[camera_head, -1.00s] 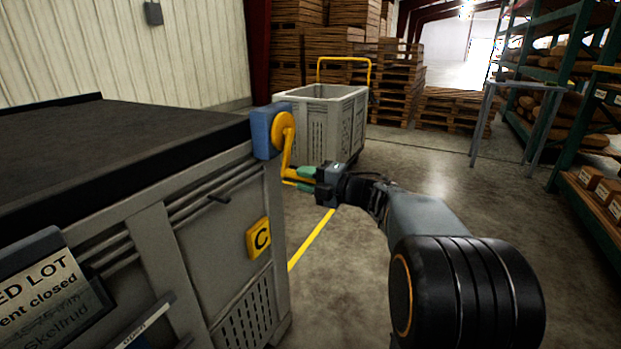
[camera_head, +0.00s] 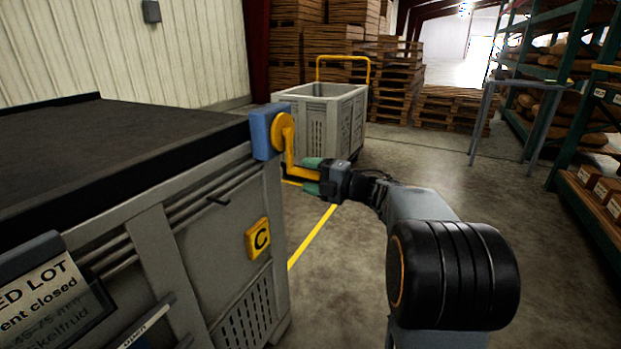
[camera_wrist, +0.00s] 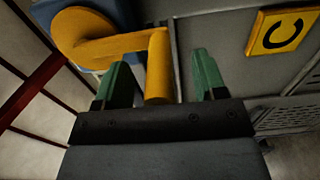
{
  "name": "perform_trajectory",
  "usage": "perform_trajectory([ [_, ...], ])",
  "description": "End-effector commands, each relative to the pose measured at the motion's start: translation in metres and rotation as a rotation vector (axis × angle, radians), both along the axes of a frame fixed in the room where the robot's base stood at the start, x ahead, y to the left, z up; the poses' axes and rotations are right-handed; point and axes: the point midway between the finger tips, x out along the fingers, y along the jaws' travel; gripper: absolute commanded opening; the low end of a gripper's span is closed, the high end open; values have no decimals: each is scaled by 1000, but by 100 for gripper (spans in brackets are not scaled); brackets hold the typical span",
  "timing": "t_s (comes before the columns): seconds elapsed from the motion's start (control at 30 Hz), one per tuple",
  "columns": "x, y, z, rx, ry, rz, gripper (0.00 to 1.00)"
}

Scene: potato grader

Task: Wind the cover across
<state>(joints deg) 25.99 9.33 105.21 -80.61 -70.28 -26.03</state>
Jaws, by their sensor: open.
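A dark cover (camera_head: 120,140) lies over the top of a large grey bin (camera_head: 215,235). A yellow crank (camera_head: 283,133) sits on a blue housing (camera_head: 262,133) at the bin's corner. Its arm hangs down and its handle points right. My gripper (camera_head: 313,176) is open, with one green finger above the handle and one below. In the wrist view the yellow handle (camera_wrist: 158,65) stands between the two spread fingers, nearer the left one, with a clear gap to the right finger. The far edge of the cover is partly out of view.
A yellow C plate (camera_head: 258,239) is on the bin's side, with a placard (camera_head: 50,300) at lower left. A grey crate cart (camera_head: 330,115) stands behind the crank. Pallets, a grey stand (camera_head: 480,125) and shelving are farther off.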

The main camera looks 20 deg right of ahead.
Motion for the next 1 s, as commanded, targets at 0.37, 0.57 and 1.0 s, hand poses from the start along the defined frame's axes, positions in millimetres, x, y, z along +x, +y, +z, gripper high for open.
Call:
perform_trajectory([
  [0.37,-1,7,5,-1,-11,17,74],
  [0.57,-17,-12,4,-3,-11,9,74],
  [1.0,-57,-51,0,-2,-3,1,74],
])
